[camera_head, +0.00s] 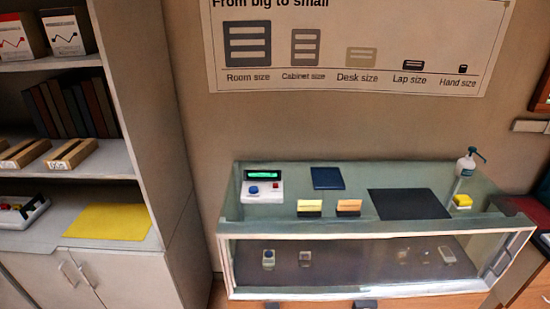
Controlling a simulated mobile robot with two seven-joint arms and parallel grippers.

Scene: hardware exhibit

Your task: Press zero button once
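A small white device (263,187) stands at the left end of the top of a glass display case. It has a dark display (262,175) with green lit characters, too small to read. On its front are a blue button (253,190) and a smaller red button (275,185) to its right. No label is readable, so I cannot tell which one is the zero button. Nothing touches the device. Neither of my grippers can be made out in this view.
The glass case (228,262) also bears a dark blue pad (327,178), two small card holders (310,208), a black mat (408,204), a yellow block (462,201) and a pump bottle (466,163). Shelves stand at left. Two dark shapes at the bottom edge are unclear.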

